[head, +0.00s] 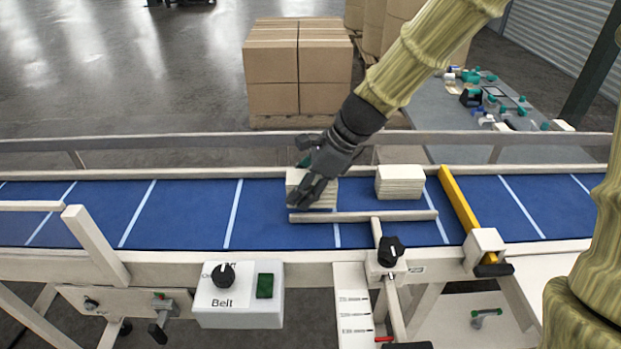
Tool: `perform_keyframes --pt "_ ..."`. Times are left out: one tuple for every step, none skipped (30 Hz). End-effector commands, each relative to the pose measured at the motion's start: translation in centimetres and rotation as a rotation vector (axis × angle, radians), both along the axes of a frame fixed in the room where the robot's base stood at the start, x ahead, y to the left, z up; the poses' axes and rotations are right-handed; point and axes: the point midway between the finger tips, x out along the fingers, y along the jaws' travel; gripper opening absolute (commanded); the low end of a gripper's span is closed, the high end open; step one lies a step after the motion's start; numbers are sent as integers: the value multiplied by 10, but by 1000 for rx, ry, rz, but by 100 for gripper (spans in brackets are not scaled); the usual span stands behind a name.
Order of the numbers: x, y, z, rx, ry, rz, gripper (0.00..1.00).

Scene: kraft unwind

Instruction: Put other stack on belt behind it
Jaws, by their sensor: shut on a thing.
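Two cream stacks are at the blue belt (180,215). The left stack (326,189) is at my gripper (312,190), which is shut on it; the dark fingers and wrist cover part of the stack. I cannot tell whether it touches the belt. The other stack (400,182) stands upright to the right, on the belt near its far rail, with a small gap between the two. White lines cross the belt at intervals.
A yellow bar (458,205) crosses the belt right of the stacks. A pale guide bar (375,216) lies along the belt in front of them. A belt control box (237,295) is at the front. Cartons (298,65) stand behind. The belt's left part is clear.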

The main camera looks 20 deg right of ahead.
Motion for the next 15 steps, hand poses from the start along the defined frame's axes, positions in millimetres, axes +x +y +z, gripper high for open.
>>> perform_keyframes --pt "9 -6 2 1 0 -1 23" --pt "14 -9 1 1 1 0 23" --pt "20 -14 1 1 0 1 23" --pt "25 -17 0 1 0 1 23" --pt "30 -20 -1 0 0 1 23" --pt "36 -24 -1 0 -1 1 23" --pt "40 -27 -2 0 0 2 23" --pt "43 -29 -3 0 1 3 23" --pt "48 -32 -3 0 0 4 23" --pt "50 -34 -4 0 0 4 23" --pt "52 -36 -4 0 0 4 23" --pt "55 -37 -5 0 -1 3 23" --pt "56 -38 -6 0 -1 3 23" --pt "57 -39 -6 0 0 4 23" --pt "58 -39 -7 0 0 4 23"
